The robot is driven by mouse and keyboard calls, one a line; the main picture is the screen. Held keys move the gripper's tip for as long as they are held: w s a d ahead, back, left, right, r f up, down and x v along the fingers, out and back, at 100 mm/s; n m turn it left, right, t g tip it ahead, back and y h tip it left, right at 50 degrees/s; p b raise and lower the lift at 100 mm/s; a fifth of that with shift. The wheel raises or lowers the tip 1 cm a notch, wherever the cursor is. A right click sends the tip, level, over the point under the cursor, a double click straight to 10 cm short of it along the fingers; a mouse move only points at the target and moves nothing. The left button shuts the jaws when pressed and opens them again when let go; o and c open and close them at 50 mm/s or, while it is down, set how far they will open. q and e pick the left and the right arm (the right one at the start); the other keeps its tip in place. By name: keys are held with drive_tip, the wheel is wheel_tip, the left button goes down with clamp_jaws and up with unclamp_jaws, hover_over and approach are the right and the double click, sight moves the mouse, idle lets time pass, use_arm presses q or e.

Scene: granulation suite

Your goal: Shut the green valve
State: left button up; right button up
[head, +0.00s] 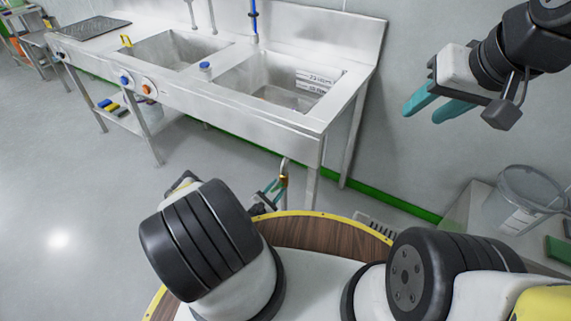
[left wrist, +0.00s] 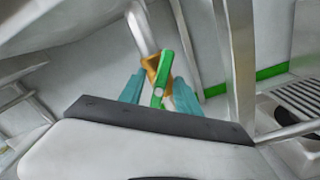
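The green valve lever (left wrist: 161,72) sits on a brass valve body (left wrist: 151,66) at the end of a metal pipe (left wrist: 141,32). In the left wrist view the lever points down the picture, its near end between the fingertips. My left gripper (left wrist: 159,97) is open, one teal finger on each side of the lever; I cannot tell whether either touches it. In the head view the brass valve (head: 283,181) is small beneath the sink's front right corner, beside my left gripper (head: 271,190). My right gripper (head: 422,113) is open and empty at the upper right.
A steel double sink (head: 205,75) stands against the wall, its front legs near the valve. A clear bucket (head: 528,190) stands on the right. A floor grate (head: 375,226) lies past the wooden rim of my base. The floor at left is clear.

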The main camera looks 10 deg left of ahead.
use_arm(q)
drive_tip(key=shift+w+d, duration=0.1)
drive_tip(key=shift+w, duration=0.15)
clamp_jaws()
drive_tip(key=shift+m, duration=0.3)
drive_tip(key=m, duration=0.4)
drive_tip(key=shift+d+f+m, duration=0.15)
drive_tip(key=shift+m, duration=0.15)
drive_tip(key=m, duration=0.5)
drive_tip(key=shift+s+f+m, duration=0.1)
drive_tip(key=shift+f+m, duration=0.1)
drive_tip(key=shift+m, duration=0.1)
